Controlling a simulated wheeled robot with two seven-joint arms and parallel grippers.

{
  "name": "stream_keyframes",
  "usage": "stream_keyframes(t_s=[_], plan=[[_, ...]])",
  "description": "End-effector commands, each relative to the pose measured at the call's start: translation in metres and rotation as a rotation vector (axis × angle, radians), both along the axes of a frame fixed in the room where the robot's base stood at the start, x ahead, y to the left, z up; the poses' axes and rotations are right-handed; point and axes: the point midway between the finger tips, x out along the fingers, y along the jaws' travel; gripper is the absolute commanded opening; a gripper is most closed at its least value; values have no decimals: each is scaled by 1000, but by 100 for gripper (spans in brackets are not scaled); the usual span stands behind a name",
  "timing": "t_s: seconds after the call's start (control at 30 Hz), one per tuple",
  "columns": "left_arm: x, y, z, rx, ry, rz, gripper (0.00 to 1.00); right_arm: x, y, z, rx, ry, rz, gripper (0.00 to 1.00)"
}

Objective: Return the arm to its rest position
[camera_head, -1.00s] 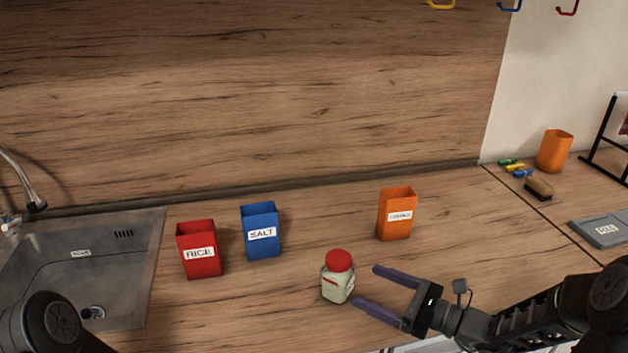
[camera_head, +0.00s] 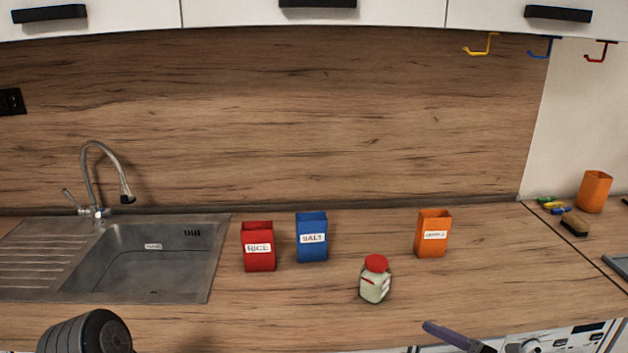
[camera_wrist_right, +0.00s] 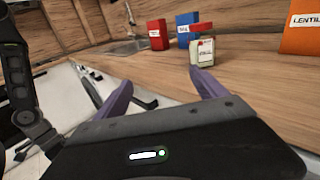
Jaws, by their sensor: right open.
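My right gripper (camera_wrist_right: 160,90) shows in the right wrist view with its two purple fingers spread and nothing between them. In the head view only part of it, a purple finger, shows at the bottom edge, right of the jar. A glass jar with a red lid (camera_head: 375,280) stands upright on the counter (camera_head: 300,318), apart from the gripper. It also shows in the right wrist view (camera_wrist_right: 203,52), beyond the fingers. Part of my left arm shows at the bottom left of the head view; its gripper is out of view.
A red RICE box (camera_head: 258,247), a blue SALT box (camera_head: 312,237) and an orange box (camera_head: 433,234) stand behind the jar. A sink (camera_head: 140,262) lies at the left. An orange cup (camera_head: 594,191) and a brush (camera_head: 575,225) are at the right. White cabinets (camera_head: 230,12) hang above.

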Motion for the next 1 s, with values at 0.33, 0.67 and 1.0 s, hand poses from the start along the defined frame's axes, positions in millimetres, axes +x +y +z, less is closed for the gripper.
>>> stream_keyframes(t_s=[0.33, 0.67, 1.0], plan=[[1, 0, 0, 0, -1, 0, 75, -26, 6, -72, -282, 106, 87, 82], [1, 0, 0, 0, -2, 1, 75, -111, 16, -201, -801, 196, 426, 82], [1, 0, 0, 0, -2, 1, 75, -194, 91, -311, -1561, -632, 1208, 82]])
